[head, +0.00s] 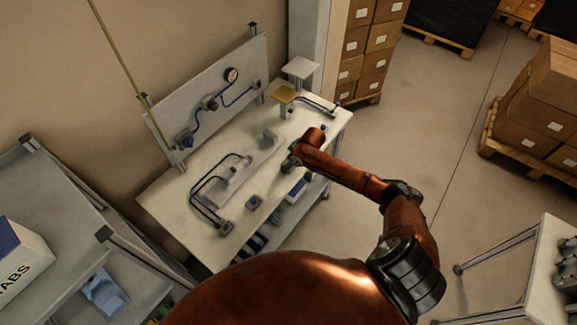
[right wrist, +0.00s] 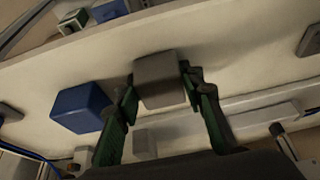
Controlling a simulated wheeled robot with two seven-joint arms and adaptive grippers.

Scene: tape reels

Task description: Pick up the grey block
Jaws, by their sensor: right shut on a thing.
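The grey block (right wrist: 160,82) sits between the two green-lined fingers of my right gripper (right wrist: 165,100) in the right wrist view. The fingers are shut on its sides. In the head view my right gripper (head: 289,168) is low over the front part of the white workbench (head: 180,215); the held block cannot be made out there. The wrist view does not clearly show whether the block touches the bench. My left gripper is not in view.
A blue block (right wrist: 82,107) stands left of the grip in the wrist view. A gauge panel (head: 210,100) stands at the bench's back. Stacked cartons (head: 545,100) are at right.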

